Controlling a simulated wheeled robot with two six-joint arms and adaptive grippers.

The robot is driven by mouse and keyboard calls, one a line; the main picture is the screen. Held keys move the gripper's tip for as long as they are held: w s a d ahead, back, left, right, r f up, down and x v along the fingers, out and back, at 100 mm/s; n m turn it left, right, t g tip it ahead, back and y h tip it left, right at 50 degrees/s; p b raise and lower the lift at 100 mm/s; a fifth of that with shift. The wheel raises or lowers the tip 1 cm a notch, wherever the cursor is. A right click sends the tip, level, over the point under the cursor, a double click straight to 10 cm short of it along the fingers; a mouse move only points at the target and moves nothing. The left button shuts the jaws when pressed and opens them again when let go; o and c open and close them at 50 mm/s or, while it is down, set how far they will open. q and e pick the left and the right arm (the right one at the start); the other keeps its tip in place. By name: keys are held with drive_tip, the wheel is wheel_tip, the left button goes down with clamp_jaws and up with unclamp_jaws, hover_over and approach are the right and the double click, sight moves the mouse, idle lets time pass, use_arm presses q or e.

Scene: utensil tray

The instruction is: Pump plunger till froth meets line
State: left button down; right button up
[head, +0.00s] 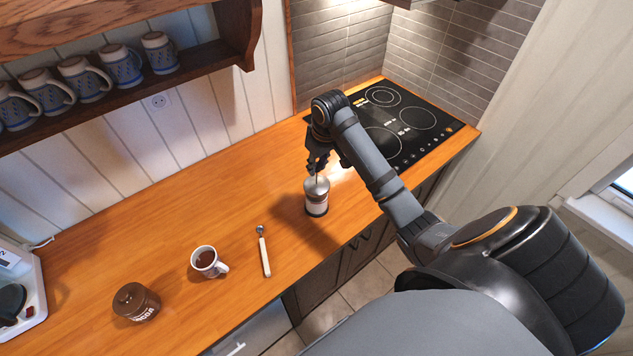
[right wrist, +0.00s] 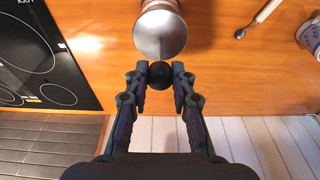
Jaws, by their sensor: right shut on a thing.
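The frother jug (head: 317,196), a small cylinder with a metal lid and a pale body, stands upright on the wooden counter. Its lid shows from above in the right wrist view (right wrist: 160,32). A thin plunger rod rises from the lid to a round black knob (right wrist: 160,75). My right gripper (head: 318,166) is directly above the jug, its fingers shut on the knob from both sides; the fingers also show in the right wrist view (right wrist: 160,84). The froth and any line on the jug cannot be made out. My left gripper is not in view.
A black cooktop (head: 408,122) lies behind right.

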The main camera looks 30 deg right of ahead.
sight(317, 184)
drive_tip(key=shift+s+b+x, duration=0.25)
drive_tip(key=shift+b+x, duration=0.2)
drive_tip(key=shift+x, duration=0.75)
drive_tip(key=shift+s+b+x, duration=0.25)
drive_tip(key=shift+b+x, duration=0.15)
drive_tip(key=shift+x, duration=0.8)
drive_tip(key=o, duration=1.3)
drive_tip(key=shift+f, duration=0.15)
drive_tip(key=p+v, duration=0.2)
drive_tip(key=shift+w+r, duration=0.2)
drive_tip(key=shift+r, duration=0.55)
drive_tip(key=shift+w+v, duration=0.2)
drive_tip(key=shift+v, duration=0.65)
drive_tip(key=shift+w+v, duration=0.15)
drive_tip(key=shift+v, duration=0.75)
